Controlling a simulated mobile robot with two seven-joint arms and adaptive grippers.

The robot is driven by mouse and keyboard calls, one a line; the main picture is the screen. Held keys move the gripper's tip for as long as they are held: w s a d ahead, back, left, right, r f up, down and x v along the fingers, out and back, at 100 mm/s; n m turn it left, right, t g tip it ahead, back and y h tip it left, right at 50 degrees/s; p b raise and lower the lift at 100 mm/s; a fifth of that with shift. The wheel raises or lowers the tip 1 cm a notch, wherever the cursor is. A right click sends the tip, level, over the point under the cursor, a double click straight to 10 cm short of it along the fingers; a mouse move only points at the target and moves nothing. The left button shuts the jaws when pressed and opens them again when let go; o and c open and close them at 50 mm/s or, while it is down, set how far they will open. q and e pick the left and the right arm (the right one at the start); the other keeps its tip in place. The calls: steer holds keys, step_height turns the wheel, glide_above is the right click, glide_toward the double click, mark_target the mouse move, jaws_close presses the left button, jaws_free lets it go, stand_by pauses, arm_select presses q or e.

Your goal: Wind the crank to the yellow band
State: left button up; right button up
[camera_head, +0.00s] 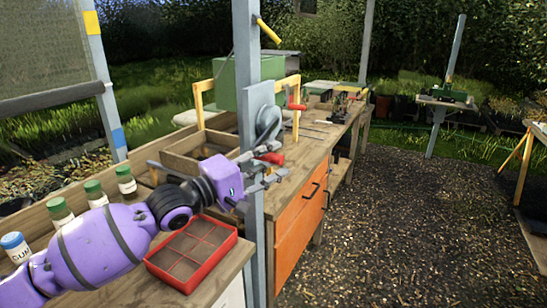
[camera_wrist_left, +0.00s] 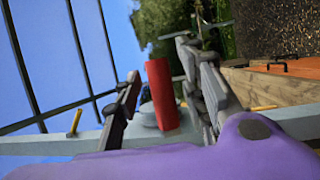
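The crank's winch drum (camera_head: 268,120) is grey and mounted on a grey-blue post. Its red handle (camera_head: 270,158) is just beyond my left gripper (camera_head: 268,178). In the left wrist view the red handle (camera_wrist_left: 161,95) stands between the two fingers of my left gripper (camera_wrist_left: 165,85), with gaps at its sides; the fingers are open. The yellow band (camera_head: 92,22) is high on the left post, and a blue band (camera_head: 118,137) is lower. The grey bottom bar (camera_head: 50,100) of a mesh screen (camera_head: 45,45) ends between the two bands. My right gripper is out of view.
A red divided tray (camera_head: 238,238) lies on the bench below my left arm. Several capped jars, one with a blue cap (camera_head: 14,246), stand along the left. A wooden box (camera_head: 200,150) is behind the gripper. An orange cabinet (camera_head: 298,235) is right of the post; gravel floor lies beyond.

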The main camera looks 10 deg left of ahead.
arm_select(q)
steer(key=shift+w+d, duration=0.4)
jaws_close()
